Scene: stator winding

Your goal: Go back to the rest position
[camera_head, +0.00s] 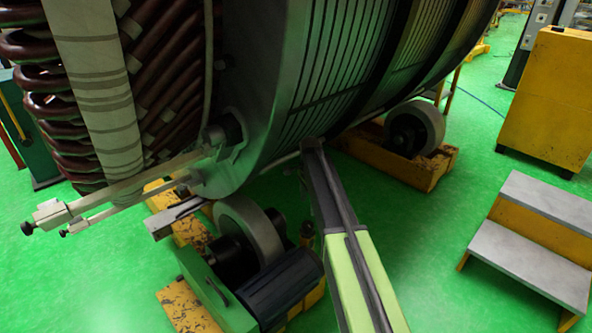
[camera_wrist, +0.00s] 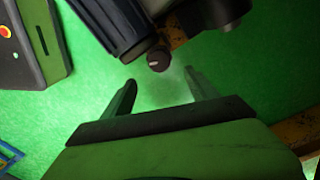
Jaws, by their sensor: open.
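In the head view my arm reaches up from the bottom middle towards the large stator (camera_head: 300,80); the gripper itself cannot be made out there. The stator has dark red windings (camera_head: 165,70) at its left end, wrapped by a pale band (camera_head: 95,75).
The stator rests on rollers, one at the front (camera_head: 250,230) and one behind (camera_head: 414,128). A dark motor (camera_head: 280,285) sits by the front roller. Grey-topped steps (camera_head: 530,245) and a yellow cabinet (camera_head: 552,95) stand right. Green floor (camera_head: 440,240) is clear between my arm and the steps.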

